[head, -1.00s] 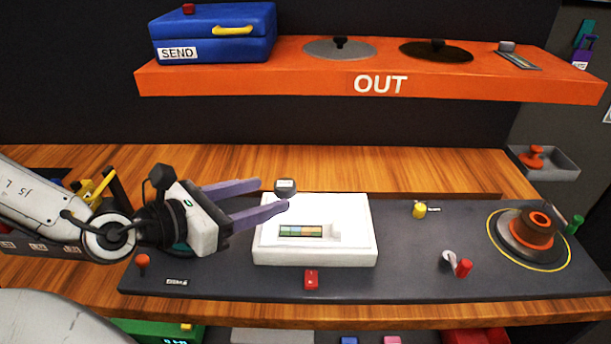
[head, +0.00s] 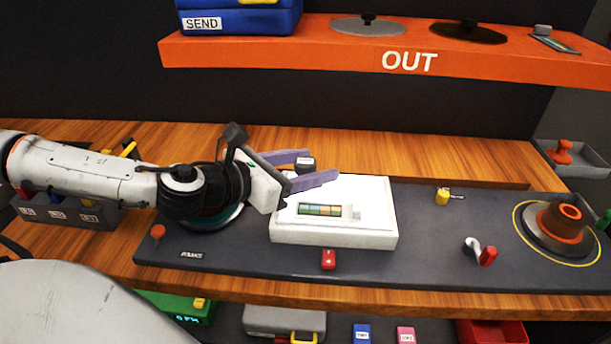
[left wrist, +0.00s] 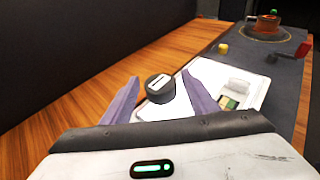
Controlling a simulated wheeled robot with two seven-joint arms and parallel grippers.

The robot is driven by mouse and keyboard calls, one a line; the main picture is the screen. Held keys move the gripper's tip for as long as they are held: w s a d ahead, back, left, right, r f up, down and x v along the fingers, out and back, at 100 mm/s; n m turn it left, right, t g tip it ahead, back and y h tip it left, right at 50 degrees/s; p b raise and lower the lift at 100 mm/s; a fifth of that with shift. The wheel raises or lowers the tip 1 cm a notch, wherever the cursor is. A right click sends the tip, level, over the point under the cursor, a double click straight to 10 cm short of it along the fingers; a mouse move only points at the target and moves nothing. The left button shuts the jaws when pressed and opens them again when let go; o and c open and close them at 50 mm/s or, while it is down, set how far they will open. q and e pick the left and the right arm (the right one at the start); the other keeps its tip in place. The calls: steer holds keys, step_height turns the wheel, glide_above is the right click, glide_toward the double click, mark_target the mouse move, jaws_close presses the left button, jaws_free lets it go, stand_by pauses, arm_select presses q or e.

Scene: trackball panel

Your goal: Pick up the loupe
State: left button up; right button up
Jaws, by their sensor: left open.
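The loupe (head: 305,165) appears to be the small dark cylinder with a pale label on top, standing at the back edge of the white light box (head: 383,228). It also shows in the left wrist view (left wrist: 159,93), between the two purple fingers with gaps on both sides. My left gripper (head: 322,163) is open, with one finger behind the loupe and one in front of it. The near finger hides the loupe's lower part in the head view. A strip of coloured slides (head: 322,210) lies on the light box. My right gripper is not in view.
The dark panel carries a red button (head: 328,259), an orange knob (head: 158,231), a yellow knob (head: 442,196), a red-handled lever (head: 487,257) and a trackball unit (head: 558,228). The orange OUT shelf (head: 300,51) overhangs the back. Bare wood (head: 420,158) lies behind the panel.

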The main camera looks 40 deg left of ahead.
arm_select(q)
steer(key=shift+w+d, duration=0.2)
steer(key=shift+w, duration=0.15)
steer(key=shift+w+a, duration=0.1)
steer(key=shift+w, duration=0.25)
steer(key=shift+w+d+f+p, duration=0.35)
steer(key=shift+w+p, duration=0.05)
steer(key=shift+w, duration=0.2)
steer(key=c, duration=1.1)
